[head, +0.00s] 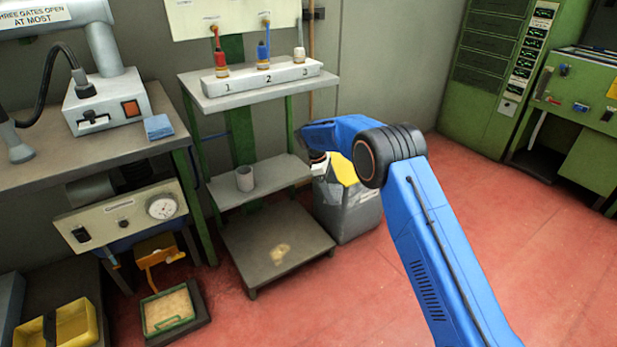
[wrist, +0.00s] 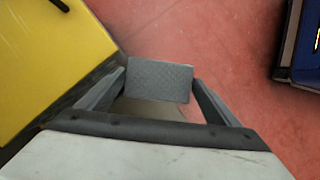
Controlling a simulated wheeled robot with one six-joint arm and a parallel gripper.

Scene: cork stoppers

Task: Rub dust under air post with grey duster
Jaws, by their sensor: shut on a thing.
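My gripper (wrist: 158,84) is shut on a grey duster (wrist: 161,70), a flat textured pad between its two fingers. In the head view my blue arm reaches over the floor, and its wrist end is beside the grey bin; the fingers and duster cannot be made out there. The air post (head: 262,80) is a green-legged stand with a block numbered 1, 2, 3 and red, blue and white fittings. A pale tan dust patch (head: 281,253) lies on its low bottom shelf (head: 250,240). My gripper is right of and above that shelf, apart from the dust.
A grey bin (head: 352,215) with a yellow top stands right of the post; the yellow surface (wrist: 45,60) is close at left in the wrist view. A grey cup (head: 244,178) stands on the middle shelf (head: 285,173) above the dust. Red floor at right is clear.

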